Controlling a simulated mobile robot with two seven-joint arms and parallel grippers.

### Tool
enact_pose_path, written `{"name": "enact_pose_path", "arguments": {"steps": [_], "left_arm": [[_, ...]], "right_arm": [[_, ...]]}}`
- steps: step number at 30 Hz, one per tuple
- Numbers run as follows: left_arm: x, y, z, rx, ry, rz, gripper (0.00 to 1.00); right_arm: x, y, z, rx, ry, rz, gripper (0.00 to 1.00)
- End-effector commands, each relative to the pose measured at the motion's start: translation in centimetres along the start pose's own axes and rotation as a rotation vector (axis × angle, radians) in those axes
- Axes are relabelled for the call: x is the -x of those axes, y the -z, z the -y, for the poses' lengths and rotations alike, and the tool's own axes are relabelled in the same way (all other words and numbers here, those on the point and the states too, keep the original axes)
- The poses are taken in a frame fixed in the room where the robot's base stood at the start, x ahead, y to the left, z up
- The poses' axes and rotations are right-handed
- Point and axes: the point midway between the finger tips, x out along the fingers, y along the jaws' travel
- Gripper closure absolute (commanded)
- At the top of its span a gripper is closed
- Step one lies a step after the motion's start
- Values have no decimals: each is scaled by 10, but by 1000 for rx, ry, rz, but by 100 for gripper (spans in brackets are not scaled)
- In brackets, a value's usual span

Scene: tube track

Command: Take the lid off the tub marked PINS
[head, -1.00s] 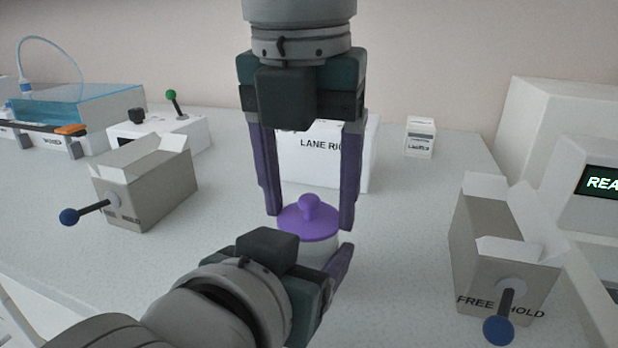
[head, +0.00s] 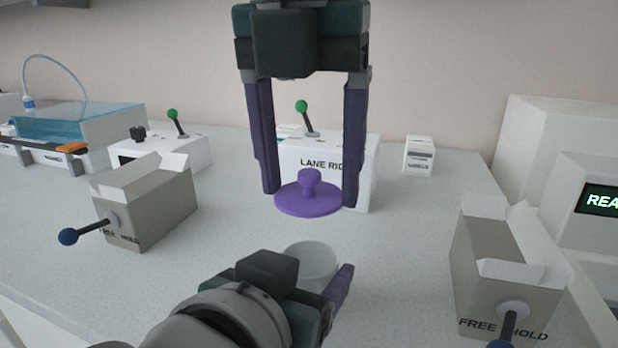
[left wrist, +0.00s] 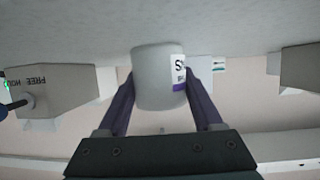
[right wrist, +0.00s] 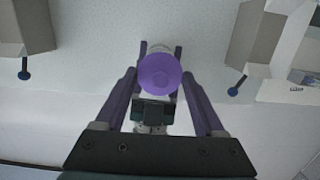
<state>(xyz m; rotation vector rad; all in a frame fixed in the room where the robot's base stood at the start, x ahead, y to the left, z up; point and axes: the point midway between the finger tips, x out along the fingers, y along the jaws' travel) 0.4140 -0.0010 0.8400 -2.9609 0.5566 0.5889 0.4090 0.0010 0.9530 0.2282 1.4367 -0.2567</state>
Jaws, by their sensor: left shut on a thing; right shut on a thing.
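The purple lid (head: 308,202), a disc with a round knob, is off the tub and hangs above it. My right gripper (head: 310,193) points down and is shut on the lid; the lid also shows between its fingers in the right wrist view (right wrist: 160,74). The white tub (head: 311,257) stands upright on the bench with its top open. My left gripper (head: 318,277) comes in low from the left and is shut around the tub's sides. In the left wrist view the tub (left wrist: 155,85) appears inverted, with a white and purple label only partly readable.
A white box marked LANE RIG (head: 325,165) with a green-knobbed lever stands behind the lid. Open grey boxes with blue-knobbed handles stand at left (head: 150,208) and right (head: 500,270). A small white box (head: 419,155) is at the back. The bench between is clear.

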Motion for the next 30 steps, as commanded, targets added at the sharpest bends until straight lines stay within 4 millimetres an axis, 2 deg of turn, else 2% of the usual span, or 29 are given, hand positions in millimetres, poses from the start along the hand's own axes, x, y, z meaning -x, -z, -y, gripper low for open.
{"name": "enact_pose_path", "arguments": {"steps": [2,3,11,18,21,25,30], "left_arm": [[0,0,0,0,0,1,100],[0,0,0,0,0,1,29],[0,0,0,0,0,1,0],[1,0,0,0,0,0,0],[7,1,0,0,0,1,0],[29,2,0,0,0,2,0],[69,2,0,0,-1,4,0]], "right_arm": [[0,0,0,0,0,0,95],[0,0,0,0,0,0,95],[0,0,0,0,0,0,95],[0,0,0,0,0,0,95],[3,0,0,0,0,0,95],[13,-2,0,0,0,0,95],[26,-3,0,0,0,0,95]]}}
